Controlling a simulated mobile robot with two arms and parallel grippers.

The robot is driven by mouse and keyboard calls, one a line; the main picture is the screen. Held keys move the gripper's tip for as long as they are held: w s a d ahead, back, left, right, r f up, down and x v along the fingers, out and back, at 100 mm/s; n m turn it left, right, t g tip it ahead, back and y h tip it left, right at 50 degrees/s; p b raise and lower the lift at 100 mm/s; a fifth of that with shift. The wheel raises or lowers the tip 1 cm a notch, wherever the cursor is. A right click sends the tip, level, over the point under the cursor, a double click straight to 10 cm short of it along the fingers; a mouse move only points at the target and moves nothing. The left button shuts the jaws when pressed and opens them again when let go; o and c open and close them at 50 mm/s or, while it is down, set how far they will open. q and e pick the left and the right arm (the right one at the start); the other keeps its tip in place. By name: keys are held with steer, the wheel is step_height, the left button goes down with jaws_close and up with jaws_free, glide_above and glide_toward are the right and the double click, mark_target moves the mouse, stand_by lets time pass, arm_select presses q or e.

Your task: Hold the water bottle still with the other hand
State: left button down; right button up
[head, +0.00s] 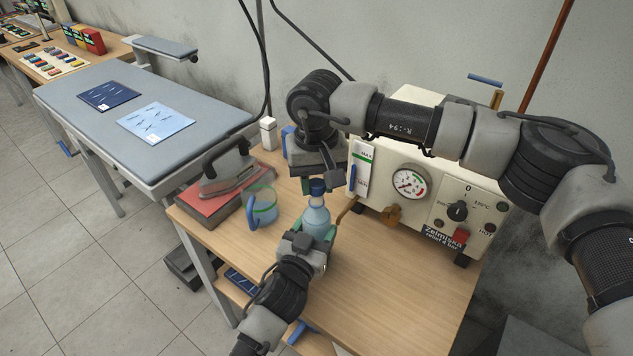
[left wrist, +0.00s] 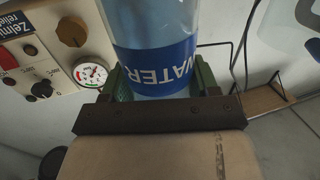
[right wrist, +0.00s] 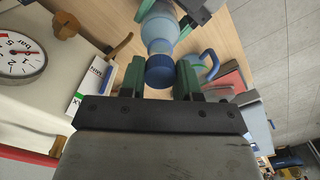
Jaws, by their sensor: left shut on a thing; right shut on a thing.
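The water bottle (head: 316,221) stands upright on the wooden table, light blue with a darker blue cap (head: 317,187). My left gripper (head: 315,243) is shut around its body from the front; the left wrist view shows the blue WATER label (left wrist: 155,62) between the green fingers. My right gripper (head: 322,178) comes from above and is shut on the cap. In the right wrist view, the cap (right wrist: 160,71) is between the green fingertips. The bottle's base is partly hidden by my left gripper.
A clear jug (head: 262,208) with a blue handle stands left of the bottle. An iron (head: 228,172) rests on a red pad behind it. A cream steam unit (head: 425,190) with a gauge stands at right. The table front right is clear.

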mark_target(317, 183)
steer(key=shift+r, duration=2.05)
arm_select(q)
steer(key=shift+c, duration=0.9)
jaws_free()
